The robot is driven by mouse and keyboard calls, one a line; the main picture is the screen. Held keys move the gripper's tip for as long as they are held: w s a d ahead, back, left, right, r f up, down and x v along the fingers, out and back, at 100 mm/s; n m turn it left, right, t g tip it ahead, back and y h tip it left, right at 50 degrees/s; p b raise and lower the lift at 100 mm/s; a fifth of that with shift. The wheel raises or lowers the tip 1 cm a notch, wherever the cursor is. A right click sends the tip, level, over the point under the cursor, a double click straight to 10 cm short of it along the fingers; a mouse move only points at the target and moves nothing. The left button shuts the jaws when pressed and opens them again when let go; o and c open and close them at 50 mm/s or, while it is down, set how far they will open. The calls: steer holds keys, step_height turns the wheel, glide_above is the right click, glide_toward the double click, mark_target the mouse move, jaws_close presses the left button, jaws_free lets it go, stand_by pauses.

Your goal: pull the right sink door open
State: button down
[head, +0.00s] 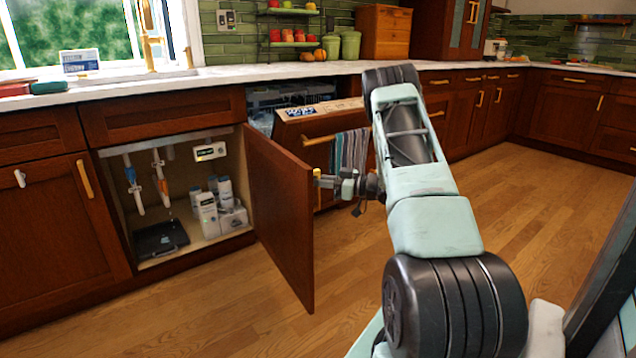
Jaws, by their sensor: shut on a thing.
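The right sink door (280,215) is a dark reddish-brown wood panel. It stands swung well out from the cabinet front, hinged at the right side of the opening. Its gold handle (316,180) is on the outer face near the free edge and shows only in part. My gripper (325,182) is at this handle, on the right side of the door, and is shut on it. The fingertips are small and partly hidden. The sink cabinet (190,250) is open to view, with pipes, white bottles and a black tray inside.
The dishwasher door (318,120) is partly open behind my gripper, with a striped towel (350,155) hanging on it. A closed cabinet door (50,225) is at the left. Wood floor (200,315) is clear before the opened door.

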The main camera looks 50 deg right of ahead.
steer(key=shift+w+r, duration=0.3)
steer(key=shift+w, duration=0.1)
steer(key=c, duration=1.4)
jaws_free()
steer(key=shift+w, duration=0.1)
steer(key=shift+f, duration=0.1)
steer(key=shift+s, duration=0.25)
steer(key=p+v, duration=0.3)
steer(key=v, duration=1.4)
steer(key=shift+s+f, duration=0.1)
steer(key=shift+s, duration=0.1)
